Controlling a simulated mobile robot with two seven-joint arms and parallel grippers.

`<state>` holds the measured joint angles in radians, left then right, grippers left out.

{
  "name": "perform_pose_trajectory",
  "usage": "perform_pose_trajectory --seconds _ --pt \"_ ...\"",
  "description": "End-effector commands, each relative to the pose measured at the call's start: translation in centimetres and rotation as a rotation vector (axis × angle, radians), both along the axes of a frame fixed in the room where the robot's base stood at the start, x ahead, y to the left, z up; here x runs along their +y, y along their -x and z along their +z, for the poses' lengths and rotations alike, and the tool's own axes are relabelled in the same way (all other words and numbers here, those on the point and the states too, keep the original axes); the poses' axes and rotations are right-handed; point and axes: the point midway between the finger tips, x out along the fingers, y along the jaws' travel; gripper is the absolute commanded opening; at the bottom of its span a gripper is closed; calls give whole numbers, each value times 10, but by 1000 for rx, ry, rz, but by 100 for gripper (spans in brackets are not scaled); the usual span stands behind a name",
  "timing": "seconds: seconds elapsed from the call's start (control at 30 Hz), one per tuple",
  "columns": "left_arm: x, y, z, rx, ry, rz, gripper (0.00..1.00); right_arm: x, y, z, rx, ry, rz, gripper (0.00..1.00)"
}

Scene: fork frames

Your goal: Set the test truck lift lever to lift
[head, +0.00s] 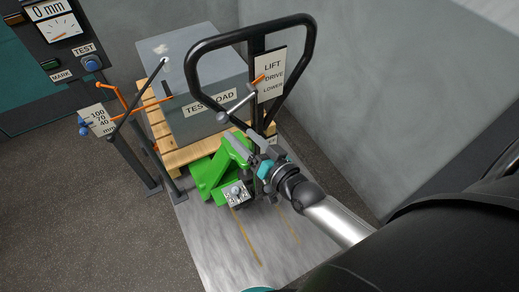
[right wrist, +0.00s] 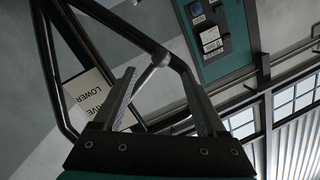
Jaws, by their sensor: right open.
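The lift lever (head: 237,104) is a thin grey rod with a round grey knob and an orange end beside the white LIFT/DRIVE/LOWER plate (head: 270,75). The orange end lies near the LIFT and DRIVE lines; I cannot tell exactly which it marks. My right gripper (head: 240,138) is open, just below the knob in the head view. In the right wrist view, the knob (right wrist: 160,57) shows between the two open fingers (right wrist: 158,72), with no clear contact. The plate (right wrist: 88,97) shows partly there, at left. My left gripper is not in view.
The black loop handle (head: 310,60) of the green truck (head: 208,178) surrounds the lever area. A grey test load (head: 200,75) sits on a wooden pallet (head: 185,155) behind. A gauge post with orange arms (head: 130,100) stands left. A grey wall (head: 400,80) is at right.

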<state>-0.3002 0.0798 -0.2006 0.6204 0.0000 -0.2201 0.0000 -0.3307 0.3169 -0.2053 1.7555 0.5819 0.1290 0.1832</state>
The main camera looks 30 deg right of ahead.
Motion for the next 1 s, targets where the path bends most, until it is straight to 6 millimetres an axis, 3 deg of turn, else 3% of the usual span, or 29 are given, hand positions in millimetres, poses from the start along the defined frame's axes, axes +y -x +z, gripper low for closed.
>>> perform_pose_trajectory --seconds 0.2,0.4,1.0 --pt "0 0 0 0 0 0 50 -7 34 3 2 1 0 74" --pt "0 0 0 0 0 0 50 -11 52 4 1 1 1 74" --pt "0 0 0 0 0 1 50 -12 57 5 0 1 0 74"
